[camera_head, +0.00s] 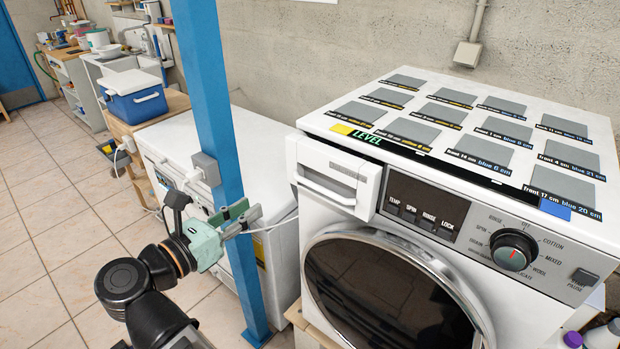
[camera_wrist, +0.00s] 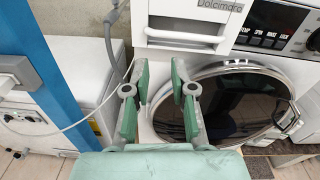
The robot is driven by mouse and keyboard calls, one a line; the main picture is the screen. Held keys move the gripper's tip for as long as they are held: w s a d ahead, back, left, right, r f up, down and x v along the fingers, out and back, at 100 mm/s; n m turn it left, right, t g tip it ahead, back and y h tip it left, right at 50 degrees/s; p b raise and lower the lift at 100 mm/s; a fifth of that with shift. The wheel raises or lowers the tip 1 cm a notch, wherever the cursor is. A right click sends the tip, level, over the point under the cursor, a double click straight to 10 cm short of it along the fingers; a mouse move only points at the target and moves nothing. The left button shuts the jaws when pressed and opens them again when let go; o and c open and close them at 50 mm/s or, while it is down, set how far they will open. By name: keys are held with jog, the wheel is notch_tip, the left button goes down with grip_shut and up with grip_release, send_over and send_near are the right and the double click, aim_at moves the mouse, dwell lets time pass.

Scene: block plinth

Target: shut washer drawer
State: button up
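The white washer drawer (camera_head: 336,178) is at the upper left of the washer's front, left of the control panel. Its front stands out from the panel, so it is partly open. The drawer also shows at the top of the wrist view (camera_wrist: 188,28), ahead of my gripper. The white washer (camera_head: 535,262) has a round dark door below the drawer. My gripper (camera_head: 246,218) is left of the drawer and apart from it. In the wrist view my gripper (camera_wrist: 160,78) has a gap between its green finger pads, with nothing held between them.
A blue post (camera_head: 214,120) stands just behind my gripper, with a grey socket box (camera_head: 205,170) on it. A white chest (camera_head: 262,150) is behind the post. Grey labelled tiles (camera_head: 438,114) cover the washer top. Tiled floor (camera_head: 50,240) is free at left.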

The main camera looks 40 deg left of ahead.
aim_at(315, 188)
jog(key=s+d+r+n+g+p, duration=0.15)
jog(key=d+n, duration=0.25)
jog(key=n, duration=1.2)
jog(key=w+f+p, duration=0.1)
jog(key=w, duration=0.4)
jog(key=w+f+p, duration=0.1)
jog(key=w, duration=0.5)
jog(key=w+f+p, duration=0.1)
jog(key=w+p, duration=0.1)
jog(key=w, duration=0.4)
jog(key=shift+w+d+f, duration=0.2)
jog(key=shift+d+f, duration=0.1)
grip_shut()
